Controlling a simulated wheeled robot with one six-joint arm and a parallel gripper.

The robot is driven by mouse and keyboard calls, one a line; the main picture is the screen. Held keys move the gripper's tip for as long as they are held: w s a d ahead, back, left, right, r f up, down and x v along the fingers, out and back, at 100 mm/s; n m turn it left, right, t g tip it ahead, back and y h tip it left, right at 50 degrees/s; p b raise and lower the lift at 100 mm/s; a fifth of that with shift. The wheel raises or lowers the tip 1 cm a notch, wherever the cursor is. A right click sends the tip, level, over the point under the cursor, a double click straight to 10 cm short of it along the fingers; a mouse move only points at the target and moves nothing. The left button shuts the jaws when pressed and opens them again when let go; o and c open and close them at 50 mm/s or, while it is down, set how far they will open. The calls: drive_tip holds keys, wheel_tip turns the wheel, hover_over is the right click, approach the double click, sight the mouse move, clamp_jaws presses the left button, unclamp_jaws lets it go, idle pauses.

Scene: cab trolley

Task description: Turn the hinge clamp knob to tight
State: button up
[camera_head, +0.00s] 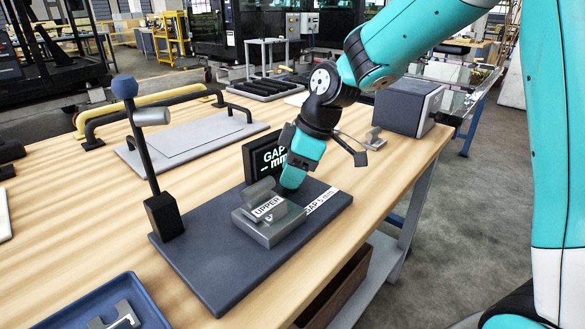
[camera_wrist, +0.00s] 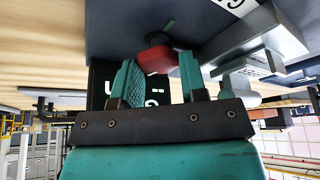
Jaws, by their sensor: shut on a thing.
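My gripper (camera_head: 291,182) reaches down over the dark base plate (camera_head: 222,278), beside the grey hinge block (camera_head: 275,237) labelled "UPPER". In the wrist view my gripper's teal fingers (camera_wrist: 160,75) are on either side of a red knob (camera_wrist: 154,59) and shut on it. The knob sits on a dark round stem, with a small green mark on the plate beyond it. In the head view the knob is hidden behind my gripper. A black display (camera_head: 262,157) reading "GAP – mm" stands behind the block. A "GAP 5 mm" label (camera_head: 322,201) lies on the plate.
A grey plate with a black handle (camera_head: 185,142), a grey box (camera_head: 408,107) and a blue tray (camera_head: 75,318) are also on the wooden table.

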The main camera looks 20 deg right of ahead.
drive_tip(key=m, duration=0.2)
drive_tip(key=m+t+h+p, duration=0.1)
drive_tip(key=m, duration=0.1)
drive_tip(key=shift+s+r+m, duration=0.1)
drive_tip(key=shift+r+m, duration=0.05)
drive_tip(key=shift+m, duration=0.15)
drive_tip(key=m+h+p, duration=0.1)
drive_tip(key=m, duration=0.1)
drive_tip(key=m+t+h+p, duration=0.1)
drive_tip(key=m, duration=0.2)
drive_tip(key=shift+a, duration=0.15)
drive_tip(key=m+h+p, duration=0.2)
drive_tip(key=m, duration=0.3)
drive_tip(key=shift+m, duration=0.4)
drive_tip(key=m+h+p, duration=0.1)
drive_tip(key=m, duration=0.3)
drive_tip(key=shift+m+h, duration=0.3)
drive_tip(key=shift+h, duration=0.1)
drive_tip(key=shift+g, duration=0.3)
drive_tip(key=o, duration=0.9)
drive_tip(key=shift+p, duration=0.3)
